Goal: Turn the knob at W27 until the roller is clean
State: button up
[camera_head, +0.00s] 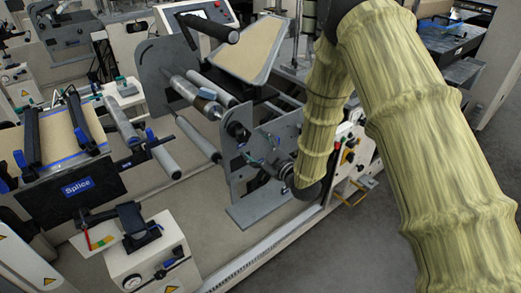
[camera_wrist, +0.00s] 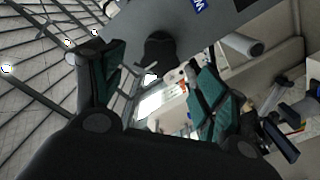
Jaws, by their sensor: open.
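My gripper (camera_wrist: 157,65) is open in the wrist view, with a teal-padded finger on each side and nothing visible between the pads. A dark rounded knob-like part (camera_wrist: 160,46) stands out from a grey plate (camera_wrist: 225,18) just beyond the fingertips, apart from both pads. A blue label with a white W, cut off by the top edge, is on that plate (camera_wrist: 198,4). In the head view my sleeved arm reaches down to the grey side plate (camera_head: 275,140) of the machine and hides most of the gripper. Several rollers (camera_head: 198,138) show there; I cannot tell which is the task's roller or whether it is clean.
A splice table (camera_head: 75,188) with blue clamps stands at the left. A white box with a gauge (camera_head: 150,265) is at the front. A control panel with buttons (camera_head: 350,155) is right beside my arm. Open floor (camera_head: 350,250) lies at the front right.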

aim_at(245, 137)
jog(key=x, duration=0.5)
jog(key=shift+w+a+f+b, duration=0.1)
jog(key=shift+w+a+b, duration=0.1)
jog(key=shift+b, duration=0.2)
jog(key=shift+b+x, duration=0.3)
jog(key=shift+x, duration=0.8)
